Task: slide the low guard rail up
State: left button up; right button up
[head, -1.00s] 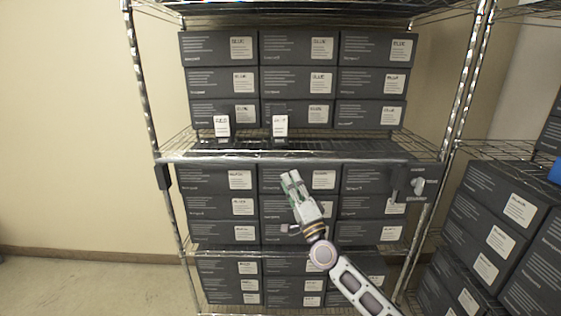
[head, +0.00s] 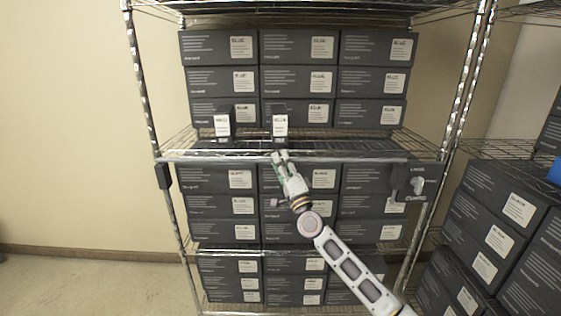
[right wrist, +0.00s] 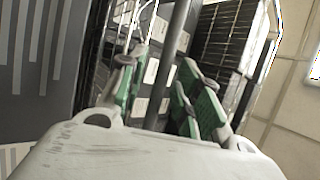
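The low guard rail (head: 350,160) is a thin dark grey bar running level across the front of the shelf rack, at the middle shelf. A dark bracket (head: 163,177) holds its left end, and a larger dark bracket with a pale knob (head: 417,184) is at its right end. My right gripper (head: 279,156) is at the rail, left of its middle. In the right wrist view, the rail (right wrist: 180,50) passes between the open green-padded fingers of my right gripper (right wrist: 163,98), with gaps visible on both sides. My left gripper is not in view.
Dark labelled boxes (head: 298,49) fill the rack above and below the rail. More boxes (head: 490,225) stack on a rack at the right. Floor at the left is clear.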

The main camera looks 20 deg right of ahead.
jog(key=shift+w+r, duration=0.25)
jog(key=shift+w, duration=0.1)
grip_shut()
jog(key=shift+r, duration=0.1)
dwell(0.4)
